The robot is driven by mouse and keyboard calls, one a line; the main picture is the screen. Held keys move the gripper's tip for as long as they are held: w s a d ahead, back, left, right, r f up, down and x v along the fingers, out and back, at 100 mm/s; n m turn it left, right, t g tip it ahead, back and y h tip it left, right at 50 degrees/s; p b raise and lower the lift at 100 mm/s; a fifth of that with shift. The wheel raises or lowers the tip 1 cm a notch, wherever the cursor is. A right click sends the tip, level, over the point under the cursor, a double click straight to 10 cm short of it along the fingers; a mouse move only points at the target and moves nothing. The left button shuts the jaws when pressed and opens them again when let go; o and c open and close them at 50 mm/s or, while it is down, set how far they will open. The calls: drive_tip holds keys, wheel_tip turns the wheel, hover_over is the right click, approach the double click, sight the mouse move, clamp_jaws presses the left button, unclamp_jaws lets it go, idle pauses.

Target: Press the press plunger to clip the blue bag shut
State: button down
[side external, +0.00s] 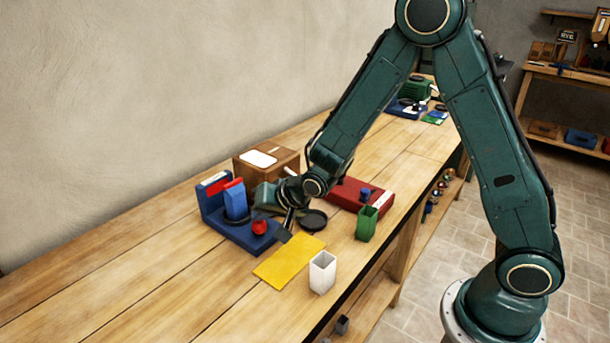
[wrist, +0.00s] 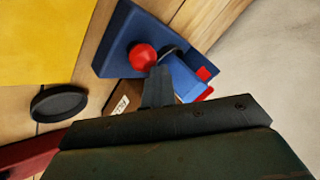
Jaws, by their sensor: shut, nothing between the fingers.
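The blue press (side external: 243,235) stands on the bench at the left, with a red ball-shaped plunger knob (side external: 260,227) at its front. The blue bag (side external: 235,202) stands upright on the press behind the knob, with a red strip at its top. My gripper (side external: 284,236) points down just right of the knob, its fingers shut and empty. In the wrist view the closed fingertips (wrist: 160,70) appear beside the red knob (wrist: 143,56), partly covering the press and the bag (wrist: 184,77). I cannot tell whether they touch the knob.
A yellow mat (side external: 285,262) lies in front of the press. A black dish (side external: 314,220), a red box (side external: 345,197), a green cup (side external: 366,224) and a white cup (side external: 322,272) stand to the right. A brown box (side external: 255,160) is behind. The bench's left end is clear.

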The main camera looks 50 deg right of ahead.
sight(263, 224)
drive_tip(key=shift+r, duration=1.35)
wheel_tip(263, 224, up, 5)
idle(0.6)
idle(0.6)
drive_tip(key=s+d+r+n+g, duration=0.2)
drive_tip(key=s+d+r+n, duration=0.2)
drive_tip(key=s+r, duration=0.8)
drive_tip(key=s+d+n+g+h, duration=0.1)
drive_tip(key=s+d+n, duration=0.1)
drive_tip(key=s, duration=1.6)
drive_tip(key=shift+s+d+n+g, duration=0.25)
drive_tip(key=shift+n+g, duration=0.05)
drive_tip(key=shift+n, duration=0.6)
